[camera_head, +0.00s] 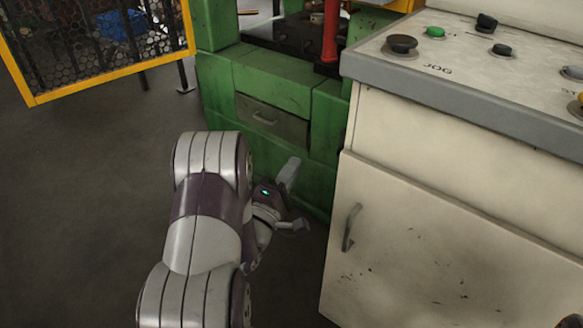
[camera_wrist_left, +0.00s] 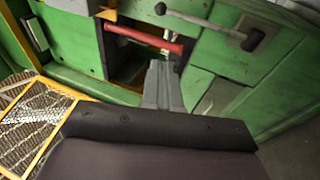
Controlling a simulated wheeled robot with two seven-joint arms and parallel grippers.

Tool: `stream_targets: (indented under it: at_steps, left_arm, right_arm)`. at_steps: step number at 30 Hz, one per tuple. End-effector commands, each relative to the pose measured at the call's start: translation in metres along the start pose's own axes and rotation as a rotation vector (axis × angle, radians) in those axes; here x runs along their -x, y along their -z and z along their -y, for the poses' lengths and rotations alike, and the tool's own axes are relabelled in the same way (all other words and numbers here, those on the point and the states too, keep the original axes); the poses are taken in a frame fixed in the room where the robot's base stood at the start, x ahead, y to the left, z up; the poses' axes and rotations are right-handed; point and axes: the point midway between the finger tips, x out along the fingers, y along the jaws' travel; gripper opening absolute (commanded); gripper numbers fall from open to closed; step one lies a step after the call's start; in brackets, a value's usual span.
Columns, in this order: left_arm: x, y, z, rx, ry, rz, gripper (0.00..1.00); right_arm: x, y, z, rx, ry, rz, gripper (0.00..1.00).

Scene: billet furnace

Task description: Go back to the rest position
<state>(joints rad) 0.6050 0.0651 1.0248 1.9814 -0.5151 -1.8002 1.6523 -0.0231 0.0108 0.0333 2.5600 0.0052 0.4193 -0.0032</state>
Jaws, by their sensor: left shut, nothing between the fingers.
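My left arm comes in from the bottom left of the head view, and my left gripper (camera_head: 289,172) is low in front of the green machine (camera_head: 275,80), beside the white cabinet. In the left wrist view the fingers of this gripper (camera_wrist_left: 160,70) are together with nothing between them. They point toward the green machine (camera_wrist_left: 215,50) and its dark opening with a red bar (camera_wrist_left: 145,38). No object is held. My right gripper is not in view.
The white control cabinet (camera_head: 430,235) stands close on the right, with a door handle (camera_head: 351,227) and a button panel (camera_head: 480,60) on top. A yellow-framed mesh guard (camera_head: 100,45) is at the upper left. Bare floor (camera_head: 80,200) lies open on the left.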

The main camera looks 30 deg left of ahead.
Motion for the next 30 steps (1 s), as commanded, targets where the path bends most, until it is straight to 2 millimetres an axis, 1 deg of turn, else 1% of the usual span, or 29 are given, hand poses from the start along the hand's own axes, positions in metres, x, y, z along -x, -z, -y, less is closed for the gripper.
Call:
stream_targets:
  at_steps: [11, 13, 14, 16, 17, 18, 19, 20, 21, 22, 23, 24, 26, 27, 29, 30]
  left_arm:
    - [0.000, 0.000, 0.000, 0.000, 0.000, 0.000, 0.00]
    - [0.000, 0.000, 0.000, -0.021, 0.001, 0.000, 0.00]
    - [0.000, 0.000, 0.003, -0.053, 0.016, 0.000, 0.00]
    - [0.003, 0.005, 0.032, -0.199, 0.155, -0.011, 0.00]
    - [0.009, 0.009, 0.051, -0.280, 0.256, -0.014, 0.00]
    - [0.019, 0.015, 0.076, -0.401, 0.413, -0.008, 0.00]
    - [0.029, 0.022, 0.091, -0.499, 0.538, 0.009, 0.00]
    - [0.039, 0.026, 0.104, -0.594, 0.668, 0.045, 0.00]
    - [0.054, 0.026, 0.116, -0.711, 0.834, 0.125, 0.00]
    - [0.066, 0.024, 0.121, -0.785, 0.945, 0.198, 0.00]
    - [0.078, 0.019, 0.123, -0.849, 1.045, 0.280, 0.00]
    - [0.094, 0.012, 0.122, -0.917, 1.162, 0.401, 0.00]
    - [0.117, -0.004, 0.114, -0.990, 1.296, 0.592, 0.00]
    - [0.131, -0.015, 0.105, -1.022, 1.361, 0.719, 0.00]
    - [0.150, -0.035, 0.087, -1.052, 1.430, 0.909, 0.00]
    - [0.161, -0.049, 0.073, -1.063, 1.458, 1.032, 0.00]
  right_arm:
    - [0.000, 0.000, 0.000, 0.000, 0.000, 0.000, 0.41]
    - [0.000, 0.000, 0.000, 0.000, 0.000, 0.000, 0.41]
    - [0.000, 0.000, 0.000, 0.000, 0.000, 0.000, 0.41]
    - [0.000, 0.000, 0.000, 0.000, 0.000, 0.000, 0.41]
    - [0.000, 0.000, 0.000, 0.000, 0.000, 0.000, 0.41]
    - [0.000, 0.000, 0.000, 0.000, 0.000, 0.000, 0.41]
    - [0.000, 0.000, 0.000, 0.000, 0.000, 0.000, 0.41]
    - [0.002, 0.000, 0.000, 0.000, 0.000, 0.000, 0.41]
    - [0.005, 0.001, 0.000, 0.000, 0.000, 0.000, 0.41]
    - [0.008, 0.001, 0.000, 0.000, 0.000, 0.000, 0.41]
    - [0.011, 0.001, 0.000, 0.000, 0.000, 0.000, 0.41]
    - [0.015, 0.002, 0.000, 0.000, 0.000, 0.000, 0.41]
    - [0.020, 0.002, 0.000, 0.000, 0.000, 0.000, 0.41]
    - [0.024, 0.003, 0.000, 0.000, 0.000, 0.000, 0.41]
    - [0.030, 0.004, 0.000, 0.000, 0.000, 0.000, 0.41]
    - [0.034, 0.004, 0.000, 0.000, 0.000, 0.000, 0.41]
